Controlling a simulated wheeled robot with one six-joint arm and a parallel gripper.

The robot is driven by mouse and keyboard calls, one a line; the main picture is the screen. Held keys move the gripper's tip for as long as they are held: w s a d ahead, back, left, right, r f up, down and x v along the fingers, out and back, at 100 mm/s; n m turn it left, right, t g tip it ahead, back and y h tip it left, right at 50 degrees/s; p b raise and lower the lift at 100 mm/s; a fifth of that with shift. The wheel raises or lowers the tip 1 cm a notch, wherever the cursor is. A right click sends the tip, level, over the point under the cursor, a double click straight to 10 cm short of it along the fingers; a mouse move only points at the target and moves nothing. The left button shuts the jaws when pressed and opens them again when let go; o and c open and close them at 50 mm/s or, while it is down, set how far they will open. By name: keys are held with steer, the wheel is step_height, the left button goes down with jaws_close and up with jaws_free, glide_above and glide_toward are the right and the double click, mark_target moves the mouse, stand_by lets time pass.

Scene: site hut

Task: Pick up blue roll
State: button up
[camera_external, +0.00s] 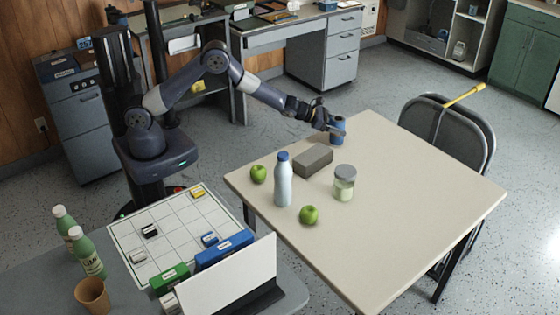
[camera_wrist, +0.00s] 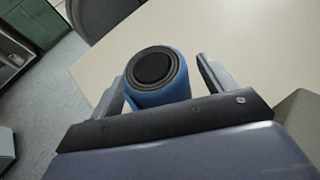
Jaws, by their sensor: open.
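The blue roll (camera_external: 338,134) stands upright near the far edge of the beige table (camera_external: 420,215), partly hidden by my gripper (camera_external: 334,122). In the wrist view the blue roll (camera_wrist: 155,80) shows its dark round top end and blue side. It sits between the two fingers of my gripper (camera_wrist: 160,85), nearer the left finger, with a wider gap on the right. My gripper is open and reaches in at the roll from the left of the external view. Whether a finger touches the roll cannot be told.
A dark grey block (camera_external: 313,160) lies close to the roll. A glass jar (camera_external: 344,183), a pale bottle (camera_external: 283,180) and two green apples (camera_external: 309,215) stand nearer on the table. A folding chair (camera_external: 445,135) is at the right edge. The table's right side is clear.

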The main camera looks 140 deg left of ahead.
steer(key=c, duration=1.1)
steer(key=shift+r, duration=0.1)
